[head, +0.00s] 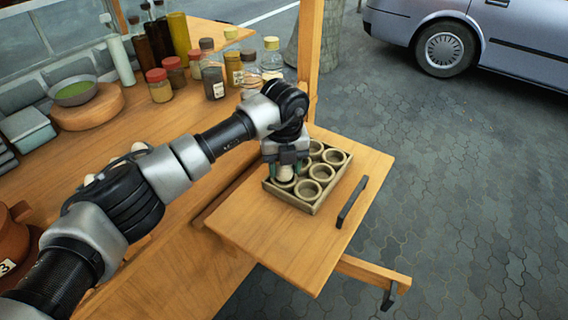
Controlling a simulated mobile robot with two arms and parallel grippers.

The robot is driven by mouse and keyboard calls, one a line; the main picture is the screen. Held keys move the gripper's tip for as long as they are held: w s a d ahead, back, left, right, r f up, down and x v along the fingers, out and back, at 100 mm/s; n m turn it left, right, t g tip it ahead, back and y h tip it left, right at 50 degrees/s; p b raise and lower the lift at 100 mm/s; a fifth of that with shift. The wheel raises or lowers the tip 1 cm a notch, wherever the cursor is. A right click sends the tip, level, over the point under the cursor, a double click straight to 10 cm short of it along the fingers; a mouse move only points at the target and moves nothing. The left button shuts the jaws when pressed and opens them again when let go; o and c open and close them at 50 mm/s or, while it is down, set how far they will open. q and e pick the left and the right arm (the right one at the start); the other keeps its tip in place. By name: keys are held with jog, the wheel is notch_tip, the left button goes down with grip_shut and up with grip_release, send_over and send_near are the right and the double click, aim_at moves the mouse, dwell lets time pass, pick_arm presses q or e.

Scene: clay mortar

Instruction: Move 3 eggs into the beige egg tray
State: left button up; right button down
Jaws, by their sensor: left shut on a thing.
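The beige egg tray (315,207) sits on the wooden side shelf, right of the counter, with round cups in rows. The cups I can see clearly look empty. My left gripper (286,167) points down over the tray's left side. It is shut on a pale egg (285,174), which is low at a left cup; I cannot tell whether it touches the cup. Pale rounded things that look like eggs (89,180) show on the counter behind my left arm, mostly hidden by it. My right gripper is not in view.
Several jars and bottles (214,83) stand along the counter's back. A wooden post (309,45) rises just behind the tray. A bowl (72,91) on a round board is at the upper left. A black handle (351,202) lies right of the tray; the shelf's front is clear.

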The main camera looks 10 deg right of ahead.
pick_arm(q)
jog(key=shift+f+b, duration=0.5)
jog(key=shift+f, duration=0.3)
dwell(0.4)
jog(key=o, duration=0.7)
